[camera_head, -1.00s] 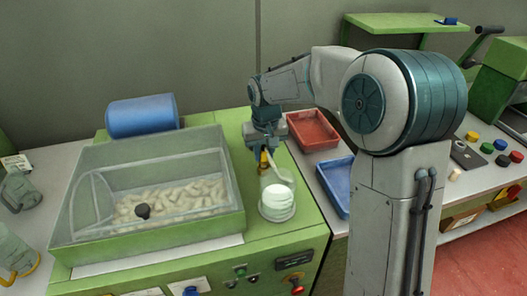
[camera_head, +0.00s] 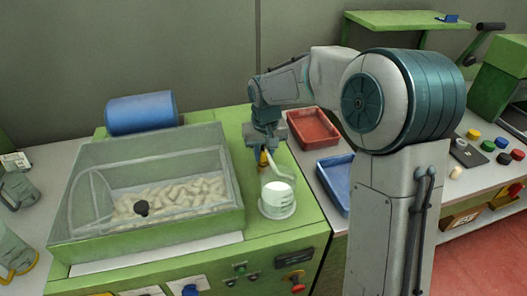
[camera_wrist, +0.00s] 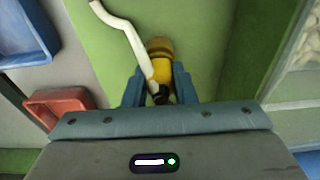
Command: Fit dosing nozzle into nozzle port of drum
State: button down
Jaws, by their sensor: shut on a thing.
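The dosing nozzle, with a yellow body (camera_wrist: 160,52) and a bent white tube (camera_wrist: 125,30), is between my gripper's fingers (camera_wrist: 158,88) in the wrist view. My gripper (camera_head: 264,152) is shut on its body, above the green bench to the right of the clear-walled tank. In the head view the white tube (camera_head: 290,178) slants down toward the clear beaker; whether it touches is unclear. A blue drum (camera_head: 142,113) lies on its side behind the tank. I cannot make out a nozzle port on it.
A clear beaker (camera_head: 278,198) with whitish contents stands near the green bench's front. The tank (camera_head: 215,222) holds pale cork stoppers (camera_head: 170,196). A red tray (camera_head: 314,128) and a blue tray (camera_head: 334,182) lie to the right. Clear jugs stand at far left.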

jog(key=shift+f, duration=0.25)
jog(key=c, duration=1.1)
grip_release()
notch_tip(320, 180, up, 14)
jog(key=s, duration=0.1)
jog(key=shift+s+d, duration=0.2)
jog(key=shift+s, duration=0.1)
jog(key=shift+f, duration=0.1)
jog(key=s+d+f+m, duration=0.1)
jog(key=s+d+f, duration=0.3)
jog(key=s+d, duration=0.3)
jog(key=s+d+f+m+t, duration=0.1)
jog(key=s+d+f, duration=0.3)
jog(key=s, duration=1.2)
jog(key=d+m, duration=0.1)
jog(key=d, duration=0.3)
jog(key=shift+s+f+t, duration=0.3)
jog(key=shift+s, duration=0.05)
